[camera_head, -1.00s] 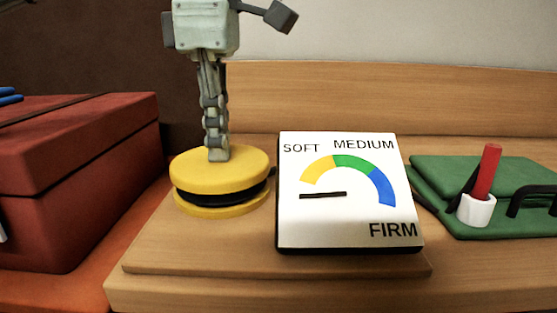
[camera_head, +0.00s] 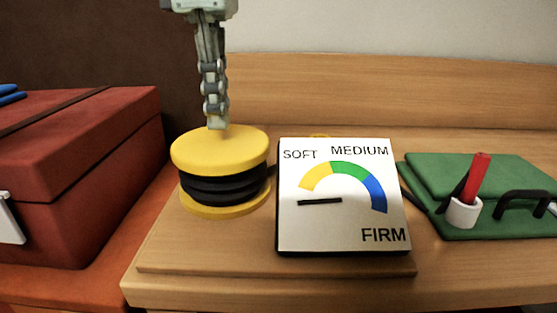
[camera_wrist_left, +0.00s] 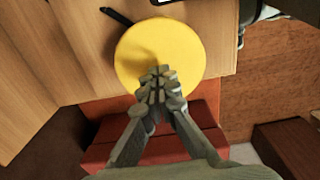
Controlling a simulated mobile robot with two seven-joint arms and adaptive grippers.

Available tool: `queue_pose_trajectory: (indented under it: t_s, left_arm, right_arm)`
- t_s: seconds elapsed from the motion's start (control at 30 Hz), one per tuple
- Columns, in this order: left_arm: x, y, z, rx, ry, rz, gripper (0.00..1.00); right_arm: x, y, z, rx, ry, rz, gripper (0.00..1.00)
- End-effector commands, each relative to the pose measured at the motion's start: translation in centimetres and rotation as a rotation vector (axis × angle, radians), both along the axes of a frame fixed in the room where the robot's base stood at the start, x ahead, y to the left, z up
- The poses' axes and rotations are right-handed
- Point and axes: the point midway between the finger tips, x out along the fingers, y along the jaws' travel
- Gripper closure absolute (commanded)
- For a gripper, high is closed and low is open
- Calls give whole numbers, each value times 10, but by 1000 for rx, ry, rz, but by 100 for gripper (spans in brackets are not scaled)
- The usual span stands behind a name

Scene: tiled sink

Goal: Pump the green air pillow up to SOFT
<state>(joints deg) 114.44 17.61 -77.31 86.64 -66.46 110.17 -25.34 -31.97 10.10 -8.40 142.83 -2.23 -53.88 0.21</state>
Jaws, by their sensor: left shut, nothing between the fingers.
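The round pump has a yellow top (camera_head: 218,150) and black bellows (camera_head: 222,187), which stand extended. My left gripper (camera_head: 217,126) is shut and empty, pointing down over the pump top; it appears slightly above it. In the left wrist view its fingertips (camera_wrist_left: 157,84) show against the yellow disc (camera_wrist_left: 150,45). The white gauge (camera_head: 340,228) reads SOFT, MEDIUM and FIRM; its black needle (camera_head: 320,202) points left, just below the yellow band. The green air pillow (camera_head: 510,172) lies flat at right. A red peg (camera_head: 478,173) stands in a white socket on it. My right gripper is not in view.
The pump and gauge stand on a wooden board (camera_head: 250,258). A red box (camera_head: 90,190) with blue items on top sits at left. A black handle-like loop (camera_head: 522,196) is by the pillow. A wooden backboard (camera_head: 400,95) runs behind.

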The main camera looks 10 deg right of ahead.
Motion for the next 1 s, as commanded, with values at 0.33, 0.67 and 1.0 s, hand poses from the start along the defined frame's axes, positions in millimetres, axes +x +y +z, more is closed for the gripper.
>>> queue_pose_trajectory:
  t_s: [0.33, 0.67, 1.0]
  left_arm:
    - [0, 0, -9, 0, 0, 0, 100]
    - [0, 0, -33, 0, 1, 1, 100]
    - [0, 0, -41, 1, 0, 1, 100]
  right_arm:
    - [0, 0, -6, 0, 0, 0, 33]
    - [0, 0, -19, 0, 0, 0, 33]
    - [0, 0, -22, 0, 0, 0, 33]
